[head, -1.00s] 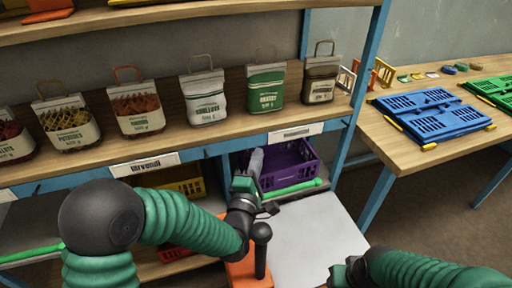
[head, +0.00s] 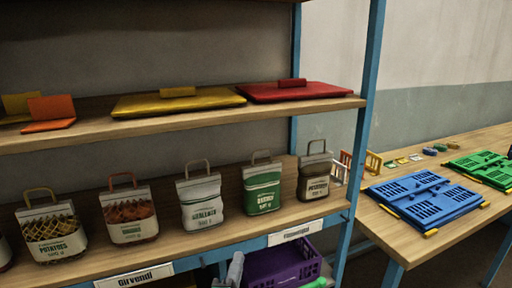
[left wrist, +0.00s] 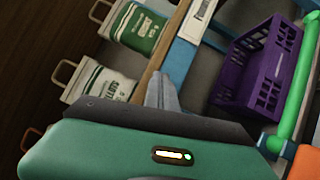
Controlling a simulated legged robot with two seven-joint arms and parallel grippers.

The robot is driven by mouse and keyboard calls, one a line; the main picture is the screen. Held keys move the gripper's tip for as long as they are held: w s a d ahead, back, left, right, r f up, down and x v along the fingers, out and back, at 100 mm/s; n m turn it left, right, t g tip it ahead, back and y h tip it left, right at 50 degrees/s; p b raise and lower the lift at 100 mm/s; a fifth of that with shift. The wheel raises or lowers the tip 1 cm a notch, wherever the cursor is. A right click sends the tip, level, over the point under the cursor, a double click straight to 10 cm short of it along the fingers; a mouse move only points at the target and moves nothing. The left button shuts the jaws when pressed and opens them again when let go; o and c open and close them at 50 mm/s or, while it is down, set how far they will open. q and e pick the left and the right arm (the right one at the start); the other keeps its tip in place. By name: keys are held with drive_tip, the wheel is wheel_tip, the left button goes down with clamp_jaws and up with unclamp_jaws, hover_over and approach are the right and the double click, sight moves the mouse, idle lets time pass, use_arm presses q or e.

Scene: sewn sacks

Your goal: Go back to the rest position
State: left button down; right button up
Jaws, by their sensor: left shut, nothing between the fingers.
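My left gripper (head: 235,270) shows only as a grey tip at the bottom edge of the head view, in front of the lower shelf. In the left wrist view its fingers (left wrist: 161,92) are together with nothing between them. They point toward the shelf edge, between the sacks and a purple crate (left wrist: 262,75). That crate (head: 284,267) is beside the gripper in the head view. My right gripper is out of view. The rest of my left arm is hidden below the head picture.
On the middle shelf stand a potatoes sack (head: 52,232), a red-brown sack (head: 129,214), a white sack (head: 200,201), a green sack (head: 262,189) and a brown sack (head: 314,176). Flat yellow (head: 180,103) and red (head: 300,92) pieces lie above. A blue panel (head: 425,198) lies on the right table.

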use_arm(q)
drive_tip(key=a+f+m, duration=0.1)
drive_tip(key=a+f+m+g, duration=0.1)
drive_tip(key=a, duration=0.1)
drive_tip(key=shift+w+a+f, duration=0.2)
drive_tip(key=shift+a, duration=0.1)
drive_tip(key=s+f+m+g, duration=0.5)
drive_tip(key=f+m+g, duration=0.1)
drive_tip(key=f+m, duration=0.2)
drive_tip(key=s+a+f+m+g+y, duration=0.2)
drive_tip(key=s+a+f+m+g, duration=0.25)
drive_tip(key=s, duration=0.55)
drive_tip(key=s+a+f+m+g+y, duration=0.15)
drive_tip(key=s+a+m+g, duration=0.3)
drive_tip(key=s+a, duration=0.45)
wheel_tip(320, 180, up, 13)
drive_tip(key=p, duration=1.4)
drive_tip(key=shift+s+d+g, duration=0.2)
drive_tip(key=shift+d+g, duration=0.1)
drive_tip(key=shift+d, duration=0.15)
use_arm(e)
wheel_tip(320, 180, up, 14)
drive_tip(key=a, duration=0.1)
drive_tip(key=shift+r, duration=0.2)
